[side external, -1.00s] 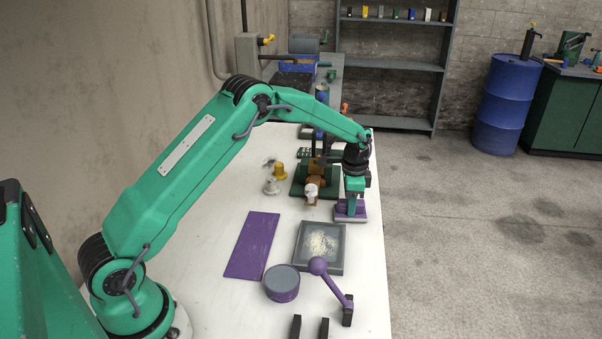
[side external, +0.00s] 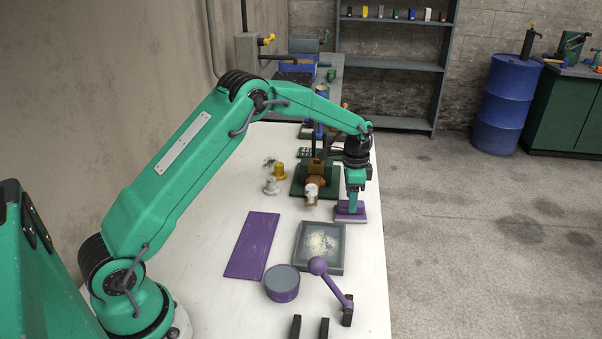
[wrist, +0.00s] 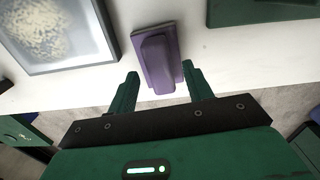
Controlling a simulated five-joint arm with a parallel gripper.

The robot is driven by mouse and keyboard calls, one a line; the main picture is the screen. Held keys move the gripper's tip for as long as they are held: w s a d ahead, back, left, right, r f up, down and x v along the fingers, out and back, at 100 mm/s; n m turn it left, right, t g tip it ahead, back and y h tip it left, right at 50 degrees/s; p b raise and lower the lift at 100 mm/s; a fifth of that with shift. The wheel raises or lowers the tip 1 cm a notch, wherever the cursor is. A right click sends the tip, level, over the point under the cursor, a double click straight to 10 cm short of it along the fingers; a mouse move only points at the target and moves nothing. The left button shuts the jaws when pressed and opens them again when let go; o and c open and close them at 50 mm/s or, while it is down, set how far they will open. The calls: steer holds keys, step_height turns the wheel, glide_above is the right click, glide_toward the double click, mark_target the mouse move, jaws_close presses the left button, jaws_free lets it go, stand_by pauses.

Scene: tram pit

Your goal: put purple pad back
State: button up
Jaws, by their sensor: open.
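The purple pad (side external: 347,217) is a flat slab with a raised purple handle, lying on the white table near its right edge. In the wrist view the pad (wrist: 158,62) shows its handle from above. My gripper (side external: 355,203) is just above the pad in the side view. In the wrist view my gripper (wrist: 160,72) is open, and the near end of the handle shows between its fingertips. The right fingertip looks closer to the handle than the left one. Whether either touches it I cannot tell. A flat purple rectangle (side external: 252,246) lies bare on the table to the left.
A grey tray (side external: 299,264) with pale grains lies in front of the pad. A round purple tin (side external: 283,285) and a purple ball-ended lever (side external: 333,283) stand nearer the camera. A green-based fixture (side external: 300,187) is behind, beside yellow and white knobs. Bare table lies left of the purple rectangle.

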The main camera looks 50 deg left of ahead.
step_height(320, 180, up, 5)
steer(key=shift+w+f, duration=0.1)
steer(key=shift+r, duration=0.25)
stand_by(0.5)
steer(key=shift+s+r, duration=0.25)
steer(key=shift+r, duration=0.3)
steer(key=s+d+r+n+t, duration=0.3)
steer(key=s+r+n, duration=0.1)
steer(key=s+r, duration=1.1)
steer(key=s+d+n+t, duration=0.1)
steer(key=s+n, duration=0.3)
steer(key=s, duration=1.6)
steer(key=shift+f+t, duration=0.4)
steer(key=shift+t, duration=0.4)
